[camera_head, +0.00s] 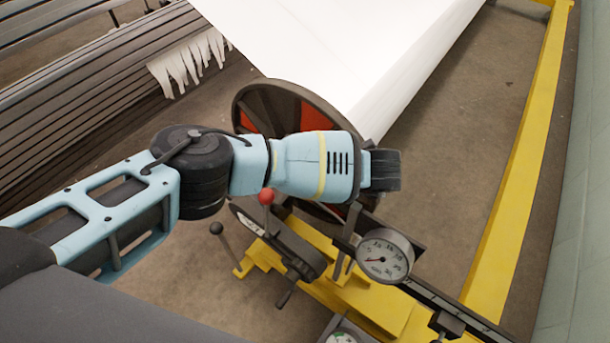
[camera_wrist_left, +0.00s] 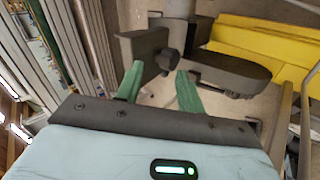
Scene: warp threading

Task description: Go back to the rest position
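My left arm reaches in from the left in the head view, over the machine, with its forearm in front of the dark roll flange (camera_head: 308,98). The gripper itself is hidden there behind the wrist. In the left wrist view the two green fingers of my left gripper (camera_wrist_left: 158,90) are apart, with nothing seen between them. Dark machine parts (camera_wrist_left: 235,73) lie just beyond the fingertips; I cannot tell whether they touch. My right gripper is in neither view.
A red-knobbed lever (camera_head: 266,197), a black-knobbed lever (camera_head: 216,229) and a round gauge (camera_head: 383,256) stand close below my left arm. A white roll (camera_head: 345,45) lies behind it. A yellow frame beam (camera_head: 520,170) runs along the right. Slatted dark beams (camera_head: 85,110) fill the upper left.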

